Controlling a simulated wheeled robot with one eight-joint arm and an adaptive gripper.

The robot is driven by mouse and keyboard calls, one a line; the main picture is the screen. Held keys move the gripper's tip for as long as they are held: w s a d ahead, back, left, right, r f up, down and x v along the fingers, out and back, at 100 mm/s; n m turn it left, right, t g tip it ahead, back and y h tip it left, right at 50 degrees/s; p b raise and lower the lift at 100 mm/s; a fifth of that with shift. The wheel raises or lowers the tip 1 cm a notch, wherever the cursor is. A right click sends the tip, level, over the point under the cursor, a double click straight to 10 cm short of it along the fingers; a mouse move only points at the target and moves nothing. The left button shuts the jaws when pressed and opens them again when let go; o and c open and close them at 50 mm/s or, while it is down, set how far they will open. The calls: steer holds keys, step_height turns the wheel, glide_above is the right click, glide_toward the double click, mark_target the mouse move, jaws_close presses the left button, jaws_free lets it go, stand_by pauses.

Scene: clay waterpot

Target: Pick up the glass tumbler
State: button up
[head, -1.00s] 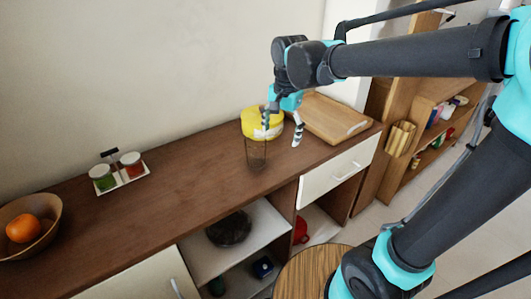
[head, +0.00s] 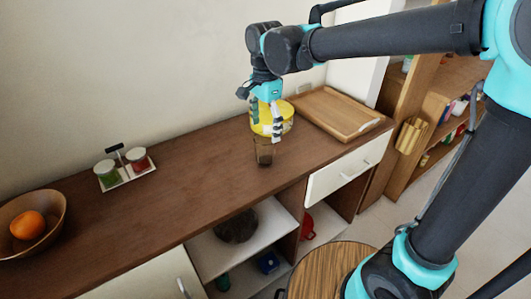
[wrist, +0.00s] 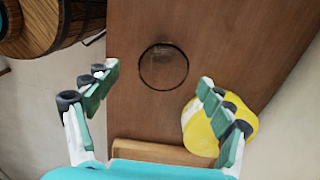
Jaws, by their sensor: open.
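The glass tumbler (head: 264,155) is clear and stands upright on the brown wooden cabinet top, near its front edge. In the wrist view the tumbler (wrist: 163,68) shows from above as a thin dark ring, slightly beyond the fingertips and between their lines. My gripper (head: 265,125) is open and points down just above the tumbler. In the wrist view my gripper (wrist: 159,78) has its two fingers spread wide, with nothing between them. I see no contact with the glass.
A yellow round object (head: 286,116) sits close behind the tumbler, near one finger in the wrist view (wrist: 214,124). A wooden tray (head: 340,113) lies to the right. A jar caddy (head: 124,171) and a bowl with an orange (head: 50,245) stand left. The cabinet top between is clear.

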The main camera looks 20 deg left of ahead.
mark_target(265, 148)
step_height(265, 148, down, 4)
steer(key=shift+r, duration=0.1)
steer(key=shift+w+a+f, duration=0.1)
steer(key=shift+w+f, duration=0.05)
steer(key=shift+f, duration=1.15)
steer(key=shift+w+a+f, duration=0.1)
steer(key=shift+f, duration=1.2)
steer(key=shift+c, duration=0.3)
steer(key=c, duration=1.4)
steer(key=shift+r, duration=0.15)
